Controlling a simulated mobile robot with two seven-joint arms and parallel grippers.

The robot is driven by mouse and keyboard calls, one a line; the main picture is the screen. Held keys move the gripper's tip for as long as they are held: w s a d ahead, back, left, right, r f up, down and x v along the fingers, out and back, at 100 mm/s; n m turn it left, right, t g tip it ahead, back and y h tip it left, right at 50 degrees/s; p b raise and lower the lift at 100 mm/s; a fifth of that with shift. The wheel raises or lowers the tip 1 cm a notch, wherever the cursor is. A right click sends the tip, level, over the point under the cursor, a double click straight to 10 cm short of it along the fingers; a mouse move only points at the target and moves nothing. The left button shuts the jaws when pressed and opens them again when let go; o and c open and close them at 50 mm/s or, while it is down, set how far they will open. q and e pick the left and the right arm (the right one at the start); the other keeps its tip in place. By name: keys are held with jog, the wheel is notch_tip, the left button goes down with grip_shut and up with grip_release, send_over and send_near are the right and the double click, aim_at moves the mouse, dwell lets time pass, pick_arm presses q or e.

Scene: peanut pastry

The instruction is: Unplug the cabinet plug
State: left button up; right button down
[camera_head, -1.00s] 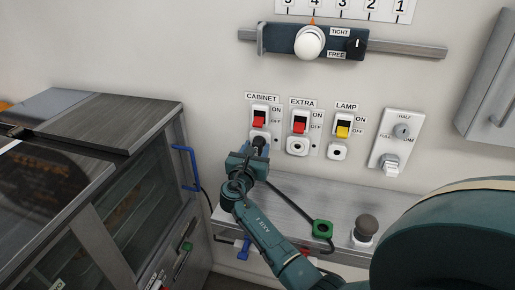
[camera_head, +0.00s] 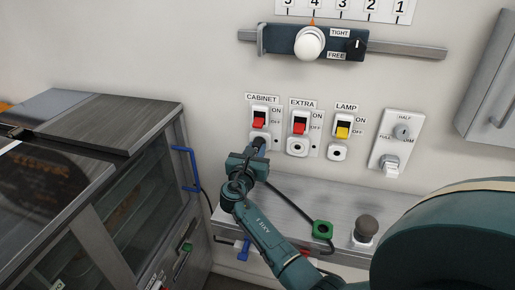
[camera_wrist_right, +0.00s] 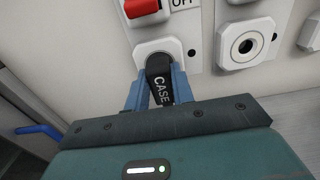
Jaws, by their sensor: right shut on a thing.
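The cabinet plug is a black plug marked CASE; it sits at the white cabinet socket (camera_wrist_right: 156,46) in the right wrist view (camera_wrist_right: 160,80). My right gripper (camera_head: 259,147) is shut on it, with a blue finger on each side. In the head view the gripper mostly hides the plug. The cabinet socket (camera_head: 260,137) is below the red CABINET switch (camera_head: 259,118), which also shows in the right wrist view (camera_wrist_right: 143,9). How deep the plug sits cannot be told. My left gripper is not in view.
The empty EXTRA socket (camera_head: 297,146) and LAMP socket (camera_head: 337,152) are to the right. The glass cabinet (camera_head: 130,200) with a blue handle (camera_head: 184,166) stands left.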

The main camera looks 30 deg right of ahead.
jog(key=shift+s+a+p, duration=0.45)
jog(key=shift+a+p, duration=0.05)
jog(key=shift+a, duration=0.05)
dwell(0.6)
jog(key=shift+p+v, duration=0.5)
jog(key=shift+v, duration=0.7)
jog(key=shift+s, duration=0.1)
